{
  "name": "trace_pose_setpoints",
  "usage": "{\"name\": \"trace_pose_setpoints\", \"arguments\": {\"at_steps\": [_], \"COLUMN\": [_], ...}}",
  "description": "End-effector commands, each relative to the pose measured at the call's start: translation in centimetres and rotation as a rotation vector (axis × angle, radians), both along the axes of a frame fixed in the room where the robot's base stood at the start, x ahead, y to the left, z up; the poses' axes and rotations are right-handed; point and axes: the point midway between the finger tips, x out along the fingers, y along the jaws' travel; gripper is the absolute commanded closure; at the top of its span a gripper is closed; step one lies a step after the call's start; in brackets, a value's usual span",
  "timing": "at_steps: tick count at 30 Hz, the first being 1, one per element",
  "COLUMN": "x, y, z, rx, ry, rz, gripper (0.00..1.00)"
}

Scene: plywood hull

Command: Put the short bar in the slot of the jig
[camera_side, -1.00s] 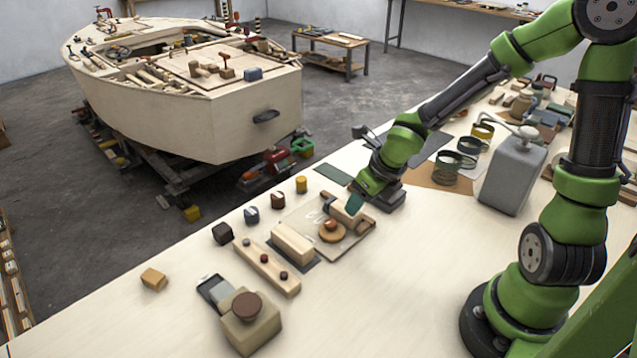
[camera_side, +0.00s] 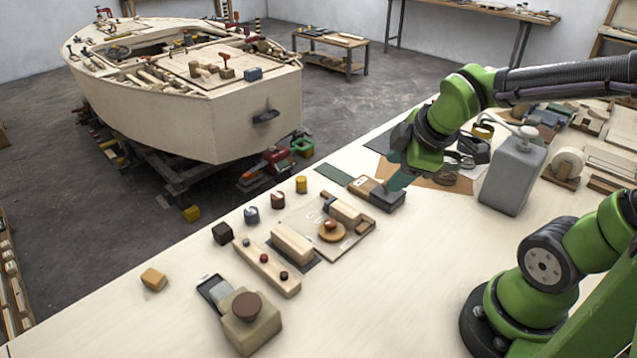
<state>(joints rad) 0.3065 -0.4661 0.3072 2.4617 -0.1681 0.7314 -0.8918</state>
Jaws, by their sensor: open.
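The jig (camera_side: 318,213) is a thin pale board on the bench with a round wooden disc and a brown knob (camera_side: 331,230) on it. A short light wooden bar (camera_side: 346,210) lies flat at its far right side, between small brown pieces at its ends. It looks seated there; the slot's floor is hidden.
A thicker wooden bar (camera_side: 292,243) lies on a dark mat left of the disc. A long strip with dark knobs (camera_side: 267,267) and a box with a brown round top (camera_side: 248,318) are nearer. A grey canister (camera_side: 513,175) stands right. The bench's front middle is clear.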

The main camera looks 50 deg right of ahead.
Motion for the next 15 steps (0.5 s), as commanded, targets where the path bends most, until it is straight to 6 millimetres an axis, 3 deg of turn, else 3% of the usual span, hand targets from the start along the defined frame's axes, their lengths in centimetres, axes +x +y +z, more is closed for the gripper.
{"name": "trace_pose_setpoints", "arguments": {"at_steps": [3,6,10,15], "x": [-1.6,-2.8,-3.9,-4.3], "y": [1.6,2.6,3.4,3.8], "z": [2.3,3.7,4.8,5.2], "rx": [0.297,0.529,0.736,0.828], "ry": [-0.093,-0.118,-0.109,-0.094], "rz": [-0.329,-0.55,-0.737,-0.823], "gripper": [0.48,0.48,0.48,0.48]}}
